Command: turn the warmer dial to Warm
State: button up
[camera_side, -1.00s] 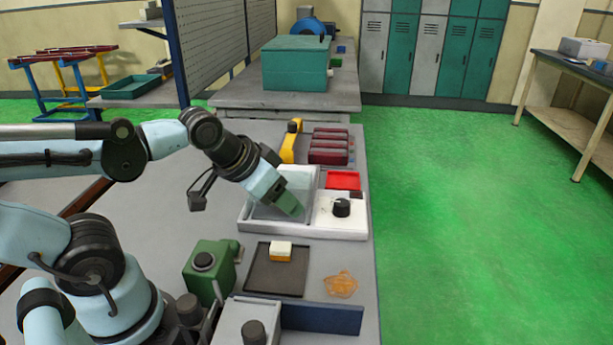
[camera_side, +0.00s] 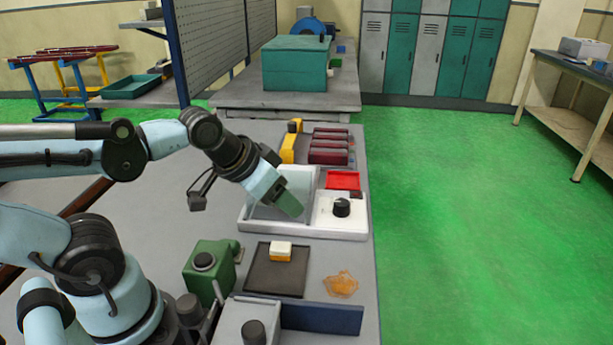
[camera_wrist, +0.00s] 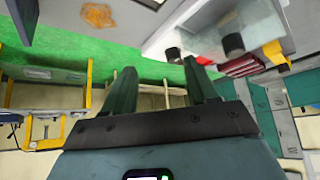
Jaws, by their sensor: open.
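The warmer (camera_side: 343,234) is a white unit on the bench with a pale recessed tray on its left and a flat panel on its right. The black dial (camera_side: 341,207) stands on that panel with a small light mark on top; its setting and any Warm label are too small to read. My gripper (camera_side: 290,207) is above the recessed tray, left of the dial and apart from it. In the wrist view my gripper (camera_wrist: 160,88) has its two green fingers spread with nothing between them. A dark knob (camera_wrist: 173,54) shows beyond them, perhaps the dial.
Behind the warmer are a red tray (camera_side: 343,180), dark red blocks (camera_side: 328,153) and a yellow item (camera_side: 288,150). In front are a dark tray (camera_side: 263,279) with a yellow and white block, an orange patch (camera_side: 341,284) and a green device (camera_side: 207,272).

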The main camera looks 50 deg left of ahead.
jog(key=shift+o, duration=0.6)
jog(key=shift+w, duration=0.1)
jog(key=w+r+n+g, duration=0.2)
jog(key=w+r+g, duration=0.25)
jog(key=w, duration=0.45)
jog(key=n+g, duration=0.2)
jog(key=g, duration=0.1)
send_near(342, 201)
notch_tip(342, 201, down, 9)
jog(key=shift+s+d+f, duration=0.1)
jog(key=shift+s+f, duration=0.05)
jog(key=shift+f, duration=0.1)
jog(key=c, duration=1.1)
jog(key=shift+o, duration=0.2)
